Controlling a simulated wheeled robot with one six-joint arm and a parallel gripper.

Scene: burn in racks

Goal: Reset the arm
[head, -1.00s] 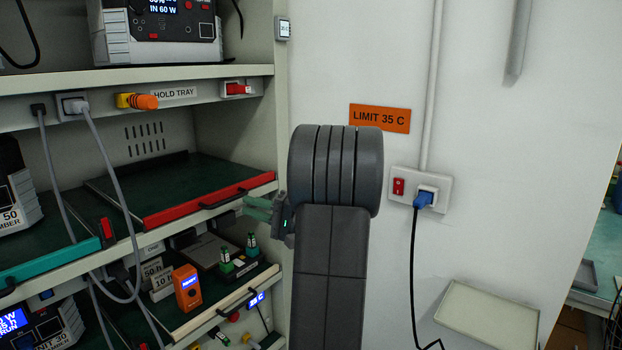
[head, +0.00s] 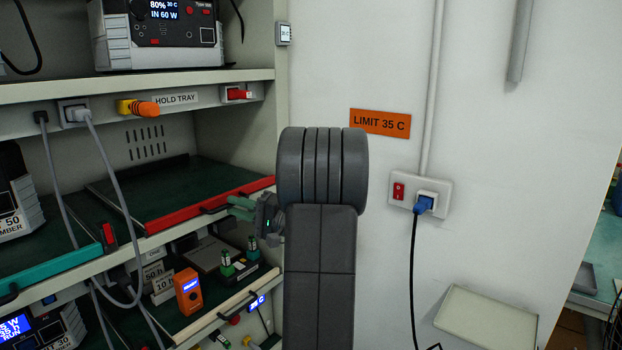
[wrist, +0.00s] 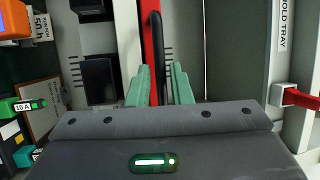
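My gripper (head: 238,208) is in front of the racks, beside the right end of the red-fronted hold tray (head: 180,213). In the wrist view its two green fingers (wrist: 163,78) are apart, with a visible gap between them. The tray's red front edge and black handle (wrist: 156,50) show beyond and between the fingertips; I cannot tell whether they touch. No object is held. My forearm blocks part of the wall and the rack's right side in the head view.
Below the tray, a shelf carries an orange meter (head: 188,291) and small green-topped parts (head: 227,264). Grey cables (head: 105,180) hang at left. A wall outlet with a blue plug (head: 424,204) and a pale tray (head: 487,325) are at right.

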